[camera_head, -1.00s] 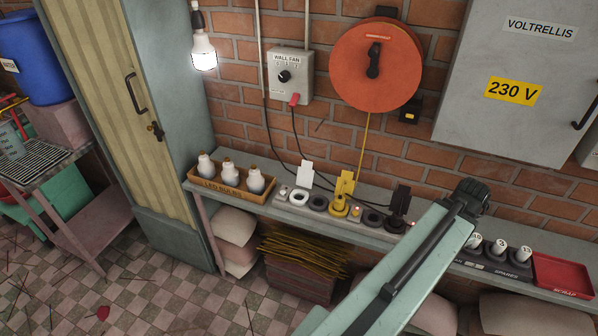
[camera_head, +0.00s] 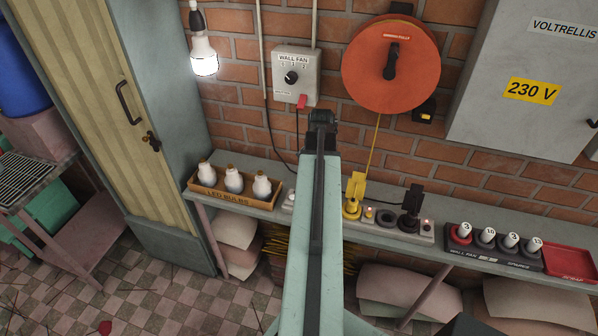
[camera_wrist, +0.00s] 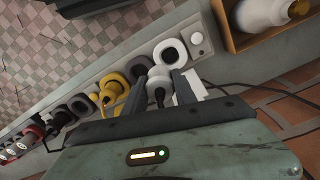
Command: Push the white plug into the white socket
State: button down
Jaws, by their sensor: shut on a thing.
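My gripper (camera_wrist: 160,83) is shut on the white plug (camera_wrist: 158,75) in the wrist view, one dark finger on each side. A white plate shows beside the right finger, and a dark cord runs by the plug. The white socket (camera_wrist: 170,52), a pale ring with a dark opening, lies just beyond the plug and slightly right. The plug appears apart from the socket; the gap's depth is hard to judge. A dark ring socket (camera_wrist: 140,67) is to the left. In the head view my arm hides the plug and white socket.
A yellow plug (camera_head: 353,195) and a black plug (camera_head: 411,208) stand upright to the right on the shelf. The LED bulb box (camera_head: 235,197) is on the left. A wall fan switch (camera_head: 293,77) and orange reel (camera_head: 391,65) are on the brick wall.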

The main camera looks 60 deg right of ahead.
jog(key=f+b, duration=0.1)
jog(key=b, duration=0.1)
jog(key=w+f+b, duration=0.1)
jog(key=f, duration=0.1)
jog(key=w+f+b, duration=0.1)
jog(key=f+b, duration=0.1)
jog(key=shift+w+a+f+b, duration=0.2)
jog(key=shift+w+a+b, duration=0.05)
jog(key=shift+a+b, duration=0.1)
jog(key=shift+f+b, duration=1.4)
jog(key=shift+f, duration=0.05)
dwell(0.9)
jog(key=c, duration=0.9)
grip_release()
jog(key=shift+r, duration=0.15)
notch_tip(320, 180, up, 8)
jog(key=p, duration=0.8)
jog(key=shift+f, duration=0.2)
jog(key=shift+a, duration=0.1)
